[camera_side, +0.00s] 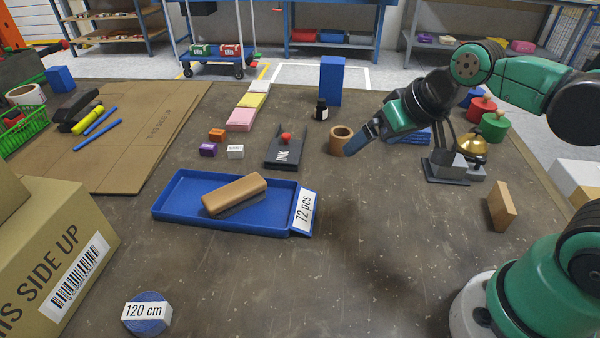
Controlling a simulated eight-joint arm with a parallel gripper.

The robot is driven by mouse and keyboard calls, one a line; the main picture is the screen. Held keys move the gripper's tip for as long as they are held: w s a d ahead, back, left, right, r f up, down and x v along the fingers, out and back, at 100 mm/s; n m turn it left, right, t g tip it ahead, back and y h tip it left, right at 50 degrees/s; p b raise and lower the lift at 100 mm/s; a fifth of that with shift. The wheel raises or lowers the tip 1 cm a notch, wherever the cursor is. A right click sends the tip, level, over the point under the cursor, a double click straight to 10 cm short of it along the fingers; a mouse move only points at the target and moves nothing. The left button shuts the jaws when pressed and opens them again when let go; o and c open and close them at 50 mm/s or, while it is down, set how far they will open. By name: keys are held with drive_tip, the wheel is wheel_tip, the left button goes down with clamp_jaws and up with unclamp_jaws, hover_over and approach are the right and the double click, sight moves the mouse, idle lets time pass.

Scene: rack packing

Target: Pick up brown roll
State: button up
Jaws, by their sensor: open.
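My gripper (358,141) reaches in from the right, tilted downward. Its blue finger end is close beside the right edge of the roll in the picture. The jaws are open and nothing shows held in them. I cannot tell from this view whether the finger touches the roll or is in front of it.
A blue tray (172,209) holding a brown block (234,193) lies left of centre. A metal bell-like device (447,165) stands to the right. The front middle is clear.

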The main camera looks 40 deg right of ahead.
drive_tip(key=w+d+m+g+y, duration=0.1)
drive_tip(key=w+d+m+y, duration=0.1)
drive_tip(key=w+m, duration=0.45)
drive_tip(key=m+t+y, duration=0.1)
drive_tip(key=m+y, duration=0.4)
drive_tip(key=m, duration=0.8)
hover_over(341, 141)
drive_tip(key=s+d, duration=0.1)
drive_tip(key=d, duration=0.1)
wheel_tip(341, 141, down, 7)
drive_tip(key=shift+a+f, duration=0.1)
drive_tip(key=d+f+m+y, duration=0.1)
drive_tip(key=d+f+m+t+y, duration=0.1)
drive_tip(key=f+m, duration=0.1)
drive_tip(key=d+f+m+t, duration=0.1)
drive_tip(key=d+m, duration=0.1)
drive_tip(key=shift+s+f+y, duration=0.3)
drive_tip(key=shift+f+y, duration=0.1)
drive_tip(key=shift+x, duration=2.8)
drive_tip(key=c, duration=1.3)
